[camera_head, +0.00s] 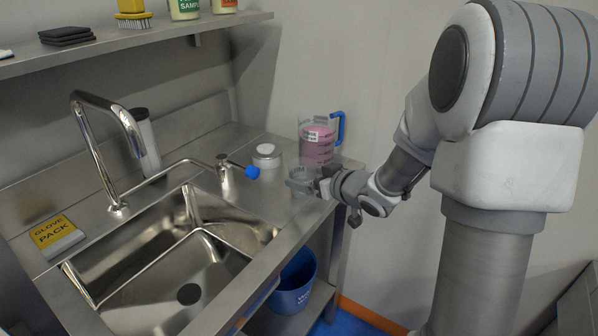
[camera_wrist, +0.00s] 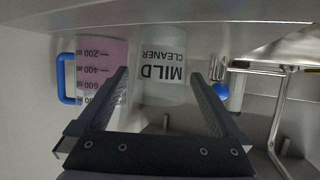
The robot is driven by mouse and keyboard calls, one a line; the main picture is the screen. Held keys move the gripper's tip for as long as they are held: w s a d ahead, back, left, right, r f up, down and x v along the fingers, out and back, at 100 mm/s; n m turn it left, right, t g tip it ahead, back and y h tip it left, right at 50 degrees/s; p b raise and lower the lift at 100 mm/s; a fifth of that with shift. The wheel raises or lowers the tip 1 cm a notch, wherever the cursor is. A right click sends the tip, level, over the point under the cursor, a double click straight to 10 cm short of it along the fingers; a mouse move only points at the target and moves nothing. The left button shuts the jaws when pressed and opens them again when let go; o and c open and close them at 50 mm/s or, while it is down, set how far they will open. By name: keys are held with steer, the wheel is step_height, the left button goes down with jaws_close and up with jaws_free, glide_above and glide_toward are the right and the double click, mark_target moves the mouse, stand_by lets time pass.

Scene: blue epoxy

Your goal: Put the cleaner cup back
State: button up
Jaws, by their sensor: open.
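The cleaner cup (camera_wrist: 163,66) is a pale, see-through cup with the words "MILD CLEANER", upside down in the wrist view. In the head view a small clear cup (camera_head: 299,174), which looks like the same one, stands on the counter right by my fingers and is partly hidden by them. My gripper (camera_head: 310,184) is open near the counter's right end. In the wrist view its two dark fingers (camera_wrist: 160,75) appear on either side of the cup, with a gap on both sides. I cannot tell how far they reach around it.
A measuring jug (camera_head: 317,146) of pink liquid with a blue handle stands close behind. A white jar (camera_head: 267,156) and a blue-ended tap (camera_head: 252,172) are to the left, beside the sink (camera_head: 190,290). A shelf (camera_head: 130,42) with bottles hangs above; a blue bucket (camera_head: 295,285) sits below.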

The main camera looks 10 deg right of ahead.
mark_target(311, 178)
steer(key=p+v, duration=0.1)
steer(key=v, duration=0.5)
steer(key=shift+s+d, duration=0.1)
steer(key=shift+s, duration=0.1)
